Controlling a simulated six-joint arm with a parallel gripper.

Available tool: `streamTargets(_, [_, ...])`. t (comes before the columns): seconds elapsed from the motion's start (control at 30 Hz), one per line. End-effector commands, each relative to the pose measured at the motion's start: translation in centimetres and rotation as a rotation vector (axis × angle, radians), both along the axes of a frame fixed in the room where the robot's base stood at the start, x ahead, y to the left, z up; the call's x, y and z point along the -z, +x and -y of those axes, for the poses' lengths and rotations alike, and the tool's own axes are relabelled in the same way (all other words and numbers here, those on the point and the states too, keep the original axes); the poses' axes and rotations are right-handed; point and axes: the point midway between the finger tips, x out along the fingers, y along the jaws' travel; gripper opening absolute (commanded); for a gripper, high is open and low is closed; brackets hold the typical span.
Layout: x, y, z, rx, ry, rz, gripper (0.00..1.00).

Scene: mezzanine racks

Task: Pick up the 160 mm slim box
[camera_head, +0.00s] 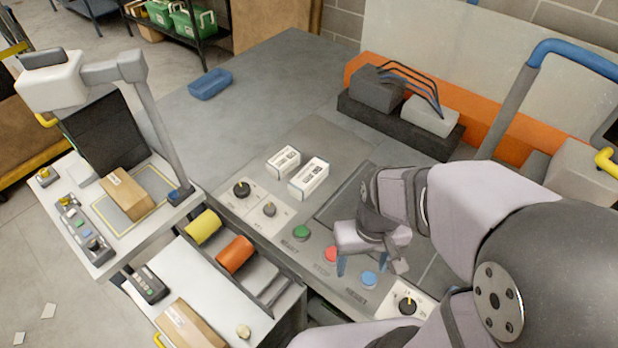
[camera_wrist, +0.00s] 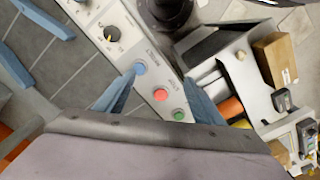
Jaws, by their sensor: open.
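Two white printed boxes stand side by side on the grey worktop left of my gripper in the head view: a smaller one (camera_head: 283,162) and a longer one (camera_head: 310,178). Brown cartons lie on the pale side surfaces, one at the left (camera_head: 126,196) and one at the front (camera_head: 188,326). I cannot tell from the print which box is the 160 mm slim one. My gripper (camera_head: 370,264) is open and empty above the button panel, right of the white boxes and apart from them. In the wrist view its blue fingers (camera_wrist: 160,98) straddle the panel; the white boxes are not visible there.
The panel carries green (camera_head: 302,232), red (camera_head: 331,254) and blue (camera_head: 370,278) buttons and black knobs. Yellow (camera_head: 203,227) and orange (camera_head: 235,254) rolls lie left. A dark rack (camera_head: 393,128) holds grey blocks behind. A blue tray (camera_head: 210,84) sits on clear worktop.

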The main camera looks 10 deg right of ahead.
Motion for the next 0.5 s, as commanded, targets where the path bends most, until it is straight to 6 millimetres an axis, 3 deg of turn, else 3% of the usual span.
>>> streamTargets(0.03, [0.0,0.0,0.0,0.000,0.000,0.000,0.62])
streamTargets(0.07, [0.0,0.0,0.0,0.000,0.000,0.000,0.69])
streamTargets(0.37, [0.0,0.1,0.0,-0.003,0.000,0.000,0.69])
streamTargets(0.5, [0.2,1.2,0.0,-0.059,-0.006,0.004,0.69])
